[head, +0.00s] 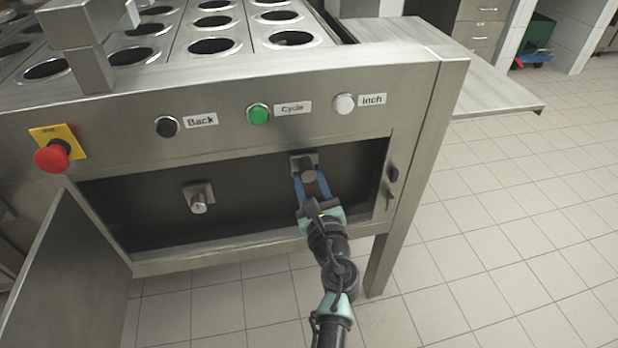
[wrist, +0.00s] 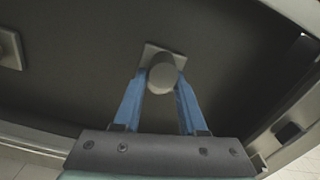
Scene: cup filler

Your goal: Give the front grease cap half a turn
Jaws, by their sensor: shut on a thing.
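Two grey grease caps on square plates sit on the dark back wall of the open compartment in the machine's side. The right cap (head: 308,174) is between the blue fingers of my gripper (head: 312,180), which is shut on it. In the wrist view this cap (wrist: 161,76) shows as a round knob between the fingertips of my gripper (wrist: 160,80). The left cap (head: 198,201) stands free. Its plate (wrist: 10,50) shows at the left edge of the wrist view. The labels do not tell which cap is the front one.
Above the opening are a black Back button (head: 167,127), a green Cycle button (head: 258,114), a white Inch button (head: 344,104) and a red emergency stop (head: 52,156). The compartment door (head: 72,275) hangs open at the left. The tiled floor at the right is clear.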

